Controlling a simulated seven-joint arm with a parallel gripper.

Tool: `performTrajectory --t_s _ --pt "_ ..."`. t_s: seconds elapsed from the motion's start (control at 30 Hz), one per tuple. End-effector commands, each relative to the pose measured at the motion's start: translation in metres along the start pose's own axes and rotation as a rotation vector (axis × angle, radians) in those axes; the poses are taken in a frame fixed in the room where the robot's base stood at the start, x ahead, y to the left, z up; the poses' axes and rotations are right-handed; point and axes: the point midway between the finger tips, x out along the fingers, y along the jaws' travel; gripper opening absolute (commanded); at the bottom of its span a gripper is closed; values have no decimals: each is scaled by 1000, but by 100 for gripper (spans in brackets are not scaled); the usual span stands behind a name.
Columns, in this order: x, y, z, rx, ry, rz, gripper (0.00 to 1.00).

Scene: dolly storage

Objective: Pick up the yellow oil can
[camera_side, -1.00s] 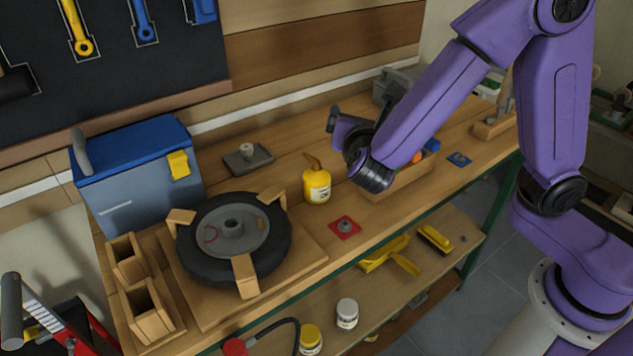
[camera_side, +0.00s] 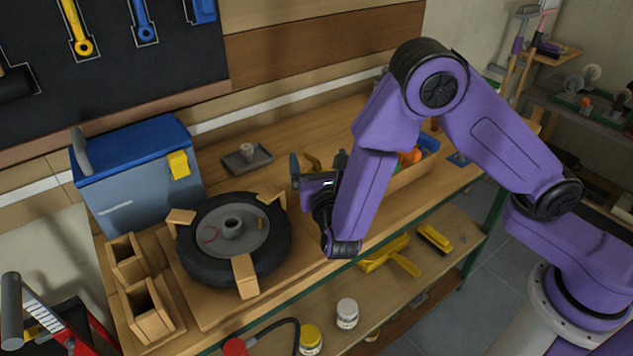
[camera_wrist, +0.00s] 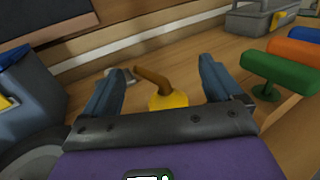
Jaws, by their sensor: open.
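The yellow oil can (camera_wrist: 168,100) stands upright on the bench between the fingers of my gripper (camera_wrist: 164,68) in the wrist view. Its brown spout tilts up to the left, and its lower body is hidden behind my gripper's palm. In the side view only the spout of the oil can (camera_side: 311,160) shows clearly. My gripper (camera_side: 317,162) covers the rest there. The gripper is open, with one finger on each side of the can. I cannot tell whether either finger touches it.
A wheel (camera_side: 190,252) on a wooden fixture lies left of my gripper, with a blue-lidded box (camera_side: 135,185) behind it. A small grey tray (camera_side: 248,159) sits further back.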

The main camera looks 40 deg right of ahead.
Motion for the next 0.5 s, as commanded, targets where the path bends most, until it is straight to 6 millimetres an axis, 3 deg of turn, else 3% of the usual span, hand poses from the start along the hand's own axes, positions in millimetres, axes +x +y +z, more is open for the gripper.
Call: performTrajectory --t_s 0.3,0.5 --pt "0 -1 -41 -4 0 0 92" --pt "0 0 -57 -1 0 0 92"
